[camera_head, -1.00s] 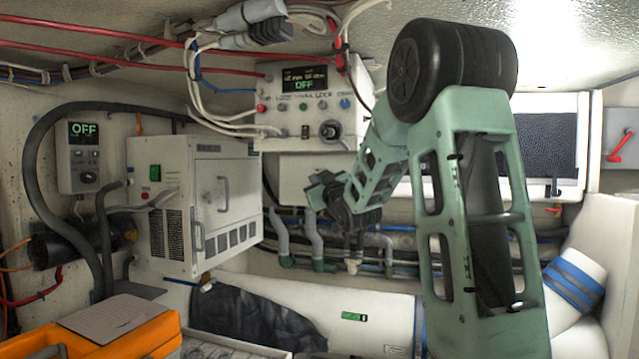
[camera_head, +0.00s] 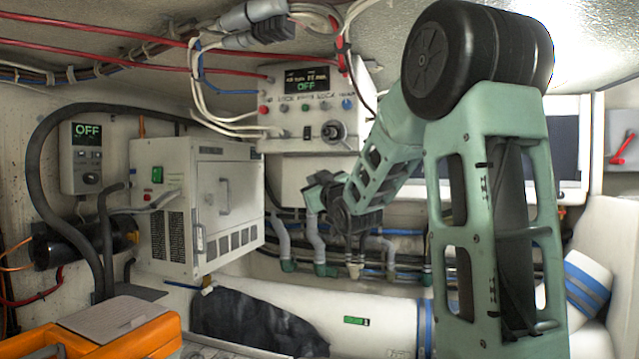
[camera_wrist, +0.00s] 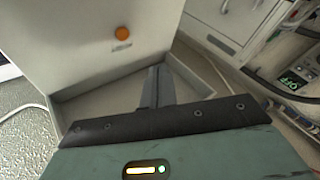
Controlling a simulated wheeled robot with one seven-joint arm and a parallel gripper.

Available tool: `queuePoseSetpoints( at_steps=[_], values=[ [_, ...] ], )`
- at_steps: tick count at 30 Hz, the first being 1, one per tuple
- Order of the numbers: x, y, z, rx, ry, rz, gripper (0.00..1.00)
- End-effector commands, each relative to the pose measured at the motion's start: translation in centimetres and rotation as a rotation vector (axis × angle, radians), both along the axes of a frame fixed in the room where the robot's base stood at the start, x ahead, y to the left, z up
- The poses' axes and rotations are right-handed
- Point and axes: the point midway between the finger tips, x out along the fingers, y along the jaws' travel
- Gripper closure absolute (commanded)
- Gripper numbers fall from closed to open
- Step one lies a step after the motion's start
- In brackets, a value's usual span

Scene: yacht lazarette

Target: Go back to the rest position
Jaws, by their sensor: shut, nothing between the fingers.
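My gripper (camera_wrist: 157,75) shows in the wrist view as a narrow dark pair of fingers, pressed together with nothing between them. It points towards a pale recessed corner (camera_wrist: 95,93) and appears clear of it. In the head view my green arm is folded, with its black elbow high at the right. The dark end of the arm hangs below the control panel (camera_head: 300,105), in front of the pipes. The fingers cannot be made out there.
A white cabinet (camera_head: 212,205) stands left of the arm's end. Hoses and pipes (camera_head: 318,250) run behind it. An orange case (camera_head: 150,335) lies at lower left. A large white pipe (camera_head: 390,325) crosses below.

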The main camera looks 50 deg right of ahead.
Motion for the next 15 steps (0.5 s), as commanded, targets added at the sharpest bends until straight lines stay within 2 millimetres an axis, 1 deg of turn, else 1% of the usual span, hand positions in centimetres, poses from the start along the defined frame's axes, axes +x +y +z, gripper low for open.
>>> queuePoseSetpoints(
  at_steps=[11,14,15],
  values=[
    [0.0,0.0,0.0,0.0,0.0,0.0,1.0],
    [1.2,2.1,-1.6,0.04,0.041,0.035,1.0],
    [1.9,3.4,-2.7,0.065,0.071,0.057,1.0]
  ],
)
